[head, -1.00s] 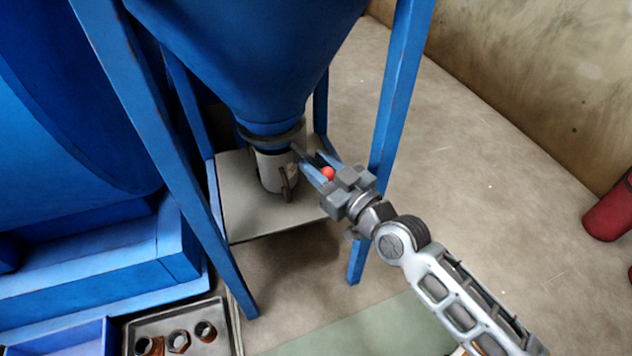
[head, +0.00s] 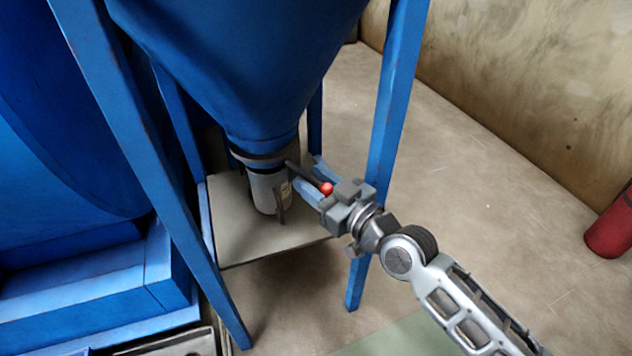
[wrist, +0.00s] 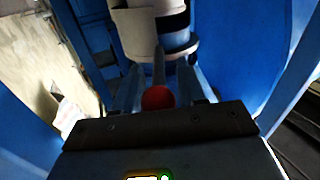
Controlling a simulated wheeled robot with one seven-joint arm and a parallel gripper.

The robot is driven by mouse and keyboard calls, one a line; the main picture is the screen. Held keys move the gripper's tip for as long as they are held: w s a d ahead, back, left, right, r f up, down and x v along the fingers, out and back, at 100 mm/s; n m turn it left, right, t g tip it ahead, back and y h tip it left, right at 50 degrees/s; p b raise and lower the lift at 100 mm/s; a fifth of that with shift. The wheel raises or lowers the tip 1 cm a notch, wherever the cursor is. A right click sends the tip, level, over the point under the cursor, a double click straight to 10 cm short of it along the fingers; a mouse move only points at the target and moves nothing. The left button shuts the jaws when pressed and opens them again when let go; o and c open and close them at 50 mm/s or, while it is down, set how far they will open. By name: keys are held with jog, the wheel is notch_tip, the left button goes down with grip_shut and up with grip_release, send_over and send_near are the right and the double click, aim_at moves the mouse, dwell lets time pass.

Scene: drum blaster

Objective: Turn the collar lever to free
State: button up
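The collar (head: 258,158) is a dark ring around the bottom of the blue hopper cone, above a pale cylinder (head: 268,190). The collar lever (head: 304,175) is a dark rod sticking out from it to the right, ending in a red ball knob (head: 327,188). My gripper (head: 312,178) reaches in from the right, with a finger on each side of the lever. In the wrist view, the red knob (wrist: 158,98) sits between the two fingers, close to the palm, and the rod runs on toward the collar. Gaps show between rod and fingers, so the gripper looks open.
A blue frame leg (head: 392,130) stands close behind my gripper, and another (head: 150,170) stands left of the cylinder. A pale platform (head: 235,235) lies beneath the cylinder. A red cylinder (head: 610,225) is at the far right. Open floor lies to the right.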

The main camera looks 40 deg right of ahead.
jog(key=shift+s, duration=0.15)
jog(key=s+p, duration=0.1)
jog(key=s, duration=0.6)
jog(key=shift+s+d+p, duration=0.3)
jog(key=shift+d+p, duration=0.05)
jog(key=shift+c, duration=0.5)
